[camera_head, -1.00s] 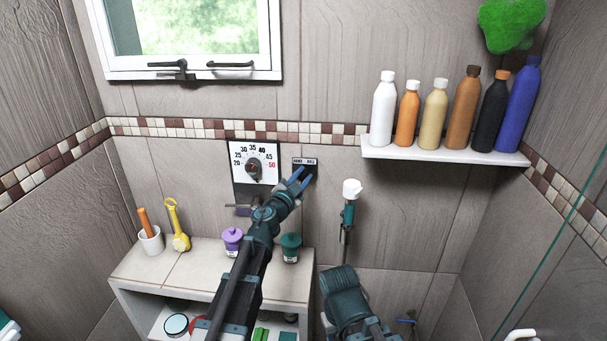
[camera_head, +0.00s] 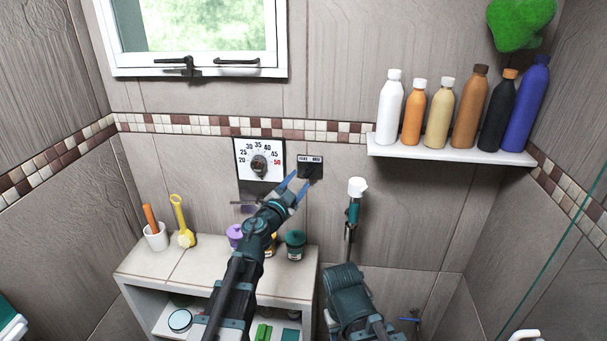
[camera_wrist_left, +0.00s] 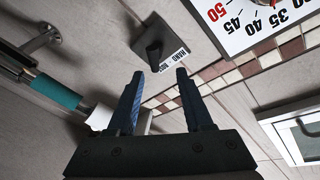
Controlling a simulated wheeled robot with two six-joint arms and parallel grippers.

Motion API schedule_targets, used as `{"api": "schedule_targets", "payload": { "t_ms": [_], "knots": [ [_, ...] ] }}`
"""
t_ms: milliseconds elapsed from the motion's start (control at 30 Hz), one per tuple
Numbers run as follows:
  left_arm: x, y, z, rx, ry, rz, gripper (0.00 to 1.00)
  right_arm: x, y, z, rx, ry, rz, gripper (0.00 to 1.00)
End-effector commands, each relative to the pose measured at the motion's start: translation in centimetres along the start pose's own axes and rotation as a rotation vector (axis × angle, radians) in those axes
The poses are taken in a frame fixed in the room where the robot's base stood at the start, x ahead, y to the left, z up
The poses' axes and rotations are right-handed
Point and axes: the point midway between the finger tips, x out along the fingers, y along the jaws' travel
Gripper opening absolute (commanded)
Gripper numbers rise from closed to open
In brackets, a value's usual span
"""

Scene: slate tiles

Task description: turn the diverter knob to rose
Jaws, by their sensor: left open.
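The diverter is a dark square plate (camera_head: 310,169) on the tiled wall, right of the temperature dial. It has a white label strip along its top. In the left wrist view its black knob (camera_wrist_left: 154,50) stands out from the plate, beside the label. The label is too small to read surely, and I cannot tell which word the knob points to. My left gripper (camera_head: 298,184) is at the plate's lower left in the head view. In the left wrist view its blue fingers (camera_wrist_left: 159,74) are apart and empty, with the knob just beyond their tips.
The temperature dial (camera_head: 246,168) is close left of the diverter. A teal and white hand shower (camera_head: 354,205) hangs to the right. A shelf (camera_head: 450,151) of several bottles is at upper right. A bench (camera_head: 196,262) with jars, a cup and a yellow scoop is below.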

Motion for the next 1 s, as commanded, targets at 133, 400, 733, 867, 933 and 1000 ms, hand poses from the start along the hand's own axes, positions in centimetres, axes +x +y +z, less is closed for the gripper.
{"api": "schedule_targets", "payload": {
  "t_ms": [133,400,733,867,933,1000],
  "knots": [
    [-4.0,-0.1,-0.3,0.002,-0.003,-0.002,0.51,-0.1,0.0,0.0,0.0,0.0,0.0,0.5],
    [-8.1,-0.4,-0.3,0.001,-0.004,-0.002,0.51,-0.2,0.0,0.0,0.0,0.0,0.0,0.5],
    [-8.2,-0.5,-0.3,0.001,-0.003,-0.001,0.51,-0.2,0.0,0.0,0.0,0.0,0.0,0.5],
    [-8.1,-0.9,-0.1,-0.013,-0.027,-0.039,0.51,-0.2,0.0,0.0,0.0,0.0,0.0,0.5],
    [-8.1,-1.5,0.4,-0.038,-0.071,-0.095,0.51,-0.2,0.0,0.0,0.0,0.0,0.0,0.5],
    [-8.2,-2.2,1.5,-0.079,-0.147,-0.169,0.51,-0.2,0.0,0.0,0.0,0.0,0.0,0.5]
  ]
}}
